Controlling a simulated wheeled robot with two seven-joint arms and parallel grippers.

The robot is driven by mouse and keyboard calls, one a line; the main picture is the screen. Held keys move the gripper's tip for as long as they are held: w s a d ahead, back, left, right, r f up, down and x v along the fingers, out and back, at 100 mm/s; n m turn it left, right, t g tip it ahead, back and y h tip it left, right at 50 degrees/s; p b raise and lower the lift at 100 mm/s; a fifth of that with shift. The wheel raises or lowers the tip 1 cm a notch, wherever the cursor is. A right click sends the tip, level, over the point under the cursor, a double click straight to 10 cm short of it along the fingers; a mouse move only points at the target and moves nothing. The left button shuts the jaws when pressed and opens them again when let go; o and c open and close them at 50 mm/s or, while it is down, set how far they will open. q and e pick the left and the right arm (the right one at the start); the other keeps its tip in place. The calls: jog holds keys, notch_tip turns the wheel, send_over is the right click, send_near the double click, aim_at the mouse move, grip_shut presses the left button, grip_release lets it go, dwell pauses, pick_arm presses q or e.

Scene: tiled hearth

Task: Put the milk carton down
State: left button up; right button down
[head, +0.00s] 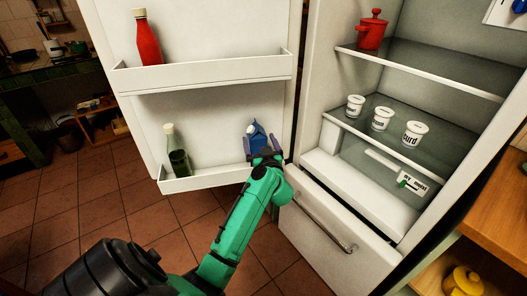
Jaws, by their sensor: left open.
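The blue milk carton (256,136) is at the right end of the lower shelf (222,180) of the open fridge door. Its top, with a pale cap, shows. Its lower part is hidden behind my left gripper (263,156). The left gripper is open, with its fingers at the carton. I cannot tell whether they touch it, or whether the carton's base rests on the shelf. My right gripper is not in view.
A green bottle (177,155) stands at the left end of the lower door shelf. A red bottle (147,40) stands on the upper one. Inside the fridge are several white cups (381,119) and a red pot (372,31). A closed drawer (335,210) is below.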

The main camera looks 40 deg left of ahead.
pick_arm(q)
jog(key=v, duration=0.8)
jog(key=shift+d+f, duration=0.1)
jog(key=s+d+f+m+t+h, duration=0.1)
jog(key=d+f+m+h, duration=0.2)
jog(key=f, duration=0.6)
jog(key=d+f+m+t+h, duration=0.2)
jog(key=d+f+m+h, duration=0.15)
jog(key=f, duration=0.45)
jog(key=s+d+f+m+t+h, duration=0.15)
jog(key=f+m+h, duration=0.25)
jog(key=f, duration=0.5)
jog(key=s+d+f+m+g+h, duration=0.1)
jog(key=s+d+f+g+h, duration=0.15)
jog(key=s+f, duration=0.45)
jog(key=s+d+f+m+g+h, duration=0.1)
jog(key=s+f+g+h, duration=0.15)
jog(key=s+f, duration=0.4)
jog(key=s+a+f+g+y, duration=0.1)
jog(key=s+f+g, duration=0.45)
jog(key=s, duration=0.65)
jog(key=s+a+f+g+y, duration=0.15)
jog(key=s+f+g, duration=0.25)
jog(key=s+f, duration=0.5)
notch_tip(320, 180, up, 8)
jog(key=s+h+p, duration=0.1)
jog(key=s+p, duration=0.1)
jog(key=p, duration=0.5)
jog(key=shift+r, duration=0.2)
